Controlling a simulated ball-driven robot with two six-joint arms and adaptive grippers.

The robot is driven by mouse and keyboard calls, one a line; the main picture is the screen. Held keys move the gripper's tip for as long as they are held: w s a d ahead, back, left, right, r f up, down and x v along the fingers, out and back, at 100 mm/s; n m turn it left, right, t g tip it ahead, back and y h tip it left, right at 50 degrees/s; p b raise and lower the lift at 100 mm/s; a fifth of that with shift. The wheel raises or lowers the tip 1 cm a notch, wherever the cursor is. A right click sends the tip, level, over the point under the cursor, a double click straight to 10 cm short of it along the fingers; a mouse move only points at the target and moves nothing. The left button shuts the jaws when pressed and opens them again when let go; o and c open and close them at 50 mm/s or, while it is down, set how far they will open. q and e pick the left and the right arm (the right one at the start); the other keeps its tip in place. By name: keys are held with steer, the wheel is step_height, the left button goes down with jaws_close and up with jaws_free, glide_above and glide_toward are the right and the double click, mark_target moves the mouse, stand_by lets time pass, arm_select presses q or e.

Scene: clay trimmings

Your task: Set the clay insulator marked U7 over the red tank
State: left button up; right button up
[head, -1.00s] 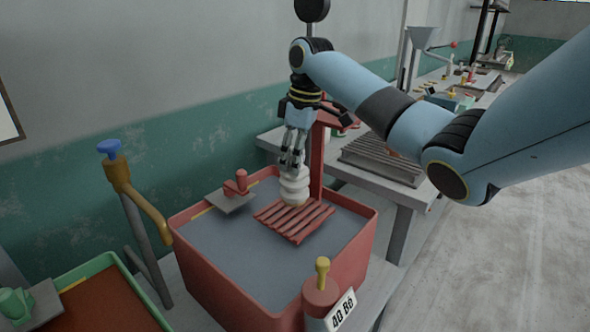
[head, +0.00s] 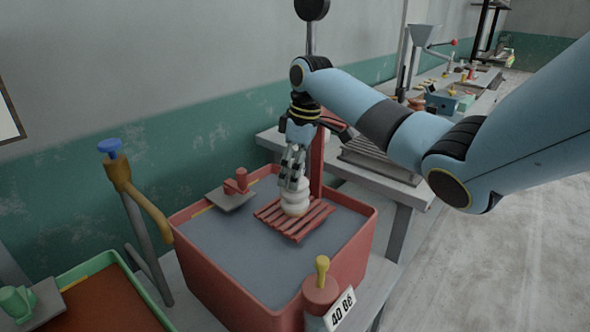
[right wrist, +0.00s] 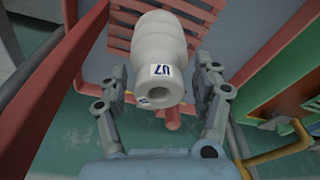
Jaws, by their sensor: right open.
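The white ribbed clay insulator (head: 296,201) stands about upright on the red slatted rack (head: 316,217) over the red tank (head: 232,290). In the right wrist view the insulator (right wrist: 160,40) shows its U7 label and the round hole in its near end. My right gripper (head: 293,182) is above it, fingers pointing down around its upper part. In the right wrist view, the fingers (right wrist: 161,80) are open, one on each side, with a visible gap at least on the right. The insulator's base is partly hidden in the wrist view. My left gripper is not in view.
A red post (head: 317,165) rises behind the rack, close to my right gripper. A red valve (head: 236,184) sits at the tank's back left. A green-rimmed tank (head: 100,262) stands at left. A grey bench (head: 400,185) is behind at right.

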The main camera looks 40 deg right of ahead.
steer(key=shift+r, duration=0.1)
step_height(320, 180, up, 12)
steer(key=s+d+b, duration=0.1)
steer(key=shift+s, duration=0.3)
stand_by(0.5)
